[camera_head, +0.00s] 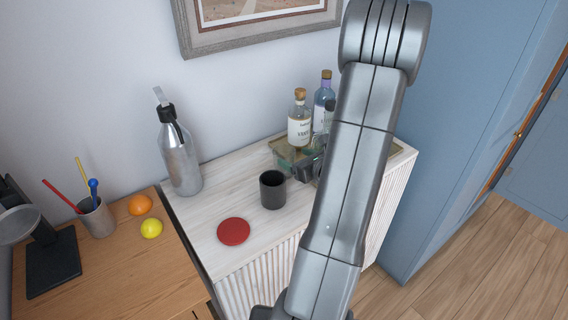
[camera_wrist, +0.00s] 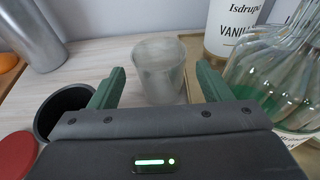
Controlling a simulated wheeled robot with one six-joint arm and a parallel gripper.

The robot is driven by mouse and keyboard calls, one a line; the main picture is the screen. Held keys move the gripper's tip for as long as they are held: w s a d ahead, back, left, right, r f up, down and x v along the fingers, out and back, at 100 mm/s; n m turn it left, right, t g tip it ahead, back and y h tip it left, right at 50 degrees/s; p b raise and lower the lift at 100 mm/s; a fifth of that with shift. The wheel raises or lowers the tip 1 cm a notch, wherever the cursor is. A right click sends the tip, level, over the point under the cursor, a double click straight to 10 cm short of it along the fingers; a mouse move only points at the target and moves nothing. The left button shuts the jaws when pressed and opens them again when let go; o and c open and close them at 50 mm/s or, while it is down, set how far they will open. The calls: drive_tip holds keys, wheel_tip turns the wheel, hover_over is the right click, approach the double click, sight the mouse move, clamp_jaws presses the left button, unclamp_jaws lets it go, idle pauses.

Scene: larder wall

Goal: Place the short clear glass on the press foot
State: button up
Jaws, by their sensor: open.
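The short clear glass (camera_wrist: 160,60) stands upright on the pale wooden top in the wrist view. My gripper (camera_wrist: 160,72) is open, with one green finger on each side of the glass. There seems to be a gap on both sides; whether a finger touches it I cannot tell. In the head view the glass is hard to make out near my arm and the bottles. The press foot looks to be the flat black base (camera_head: 52,268) of a dark stand on the brown desk at the far left, with a grey round part above it. The base looks bare.
A black cup (camera_head: 272,190) stands close to my gripper's left finger and also shows in the wrist view (camera_wrist: 62,108). A red disc (camera_head: 233,231) lies in front. Bottles (camera_head: 300,122) stand behind and right. A steel bottle (camera_head: 180,155) stands back left.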

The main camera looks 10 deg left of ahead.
sight(278, 148)
drive_tip(key=p+x, duration=0.1)
drive_tip(key=x, duration=0.4)
drive_tip(key=shift+a+r, duration=0.1)
drive_tip(key=shift+r, duration=0.05)
drive_tip(key=shift+s, duration=0.1)
drive_tip(key=c, duration=1.1)
drive_tip(key=shift+c, duration=0.9)
drive_tip(key=shift+r, duration=0.15)
